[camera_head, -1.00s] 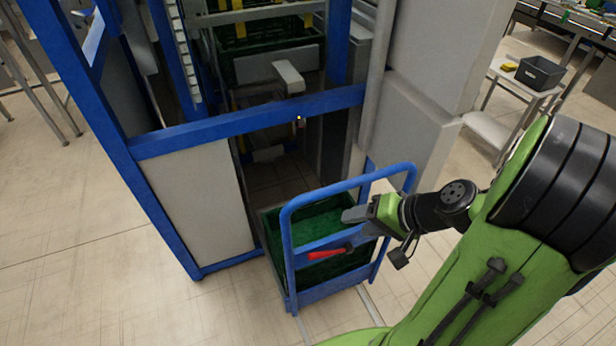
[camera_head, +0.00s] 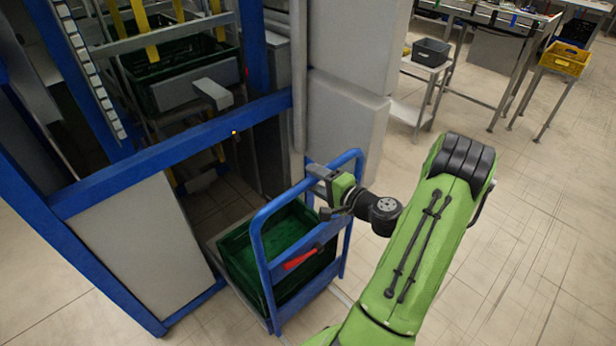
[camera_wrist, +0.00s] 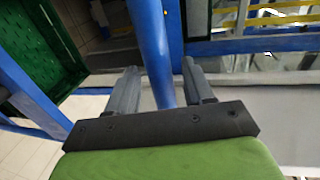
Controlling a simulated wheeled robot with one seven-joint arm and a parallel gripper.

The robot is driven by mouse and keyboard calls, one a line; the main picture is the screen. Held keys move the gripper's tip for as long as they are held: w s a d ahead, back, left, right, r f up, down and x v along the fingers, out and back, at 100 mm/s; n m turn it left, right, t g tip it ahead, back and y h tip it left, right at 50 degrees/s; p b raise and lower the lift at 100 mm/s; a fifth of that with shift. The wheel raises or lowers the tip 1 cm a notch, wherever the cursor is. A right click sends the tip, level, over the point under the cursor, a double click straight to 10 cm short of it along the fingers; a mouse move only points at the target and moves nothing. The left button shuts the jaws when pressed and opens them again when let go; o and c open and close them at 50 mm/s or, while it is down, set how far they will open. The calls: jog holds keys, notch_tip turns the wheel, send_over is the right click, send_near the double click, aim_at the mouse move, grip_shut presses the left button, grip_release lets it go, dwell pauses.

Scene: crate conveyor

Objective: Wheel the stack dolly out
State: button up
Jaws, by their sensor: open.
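The stack dolly has a blue tube handle (camera_head: 262,212) and stands in the opening of the blue-framed machine. A green crate (camera_head: 232,262) sits on it behind the handle. A red lever (camera_head: 299,260) is fixed on the handle's lower crossbar. My gripper (camera_head: 317,175) is at the upper right part of the handle. In the wrist view my gripper (camera_wrist: 160,70) is open, with a blue tube (camera_wrist: 150,45) running between its two fingers. No firm contact with the tube shows. The crate's green edge (camera_wrist: 45,40) appears at the left there. The dolly's wheels are hidden.
The blue machine frame (camera_head: 170,152) and its grey panel (camera_head: 140,250) flank the dolly on the left. Another dark green crate (camera_head: 180,65) sits higher inside. A grey cabinet (camera_head: 345,115) stands behind my gripper. The floor (camera_head: 510,230) on the right is open.

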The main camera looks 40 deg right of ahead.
jog(key=w, duration=0.3)
jog(key=shift+f, duration=0.3)
jog(key=shift+c, duration=0.5)
grip_shut()
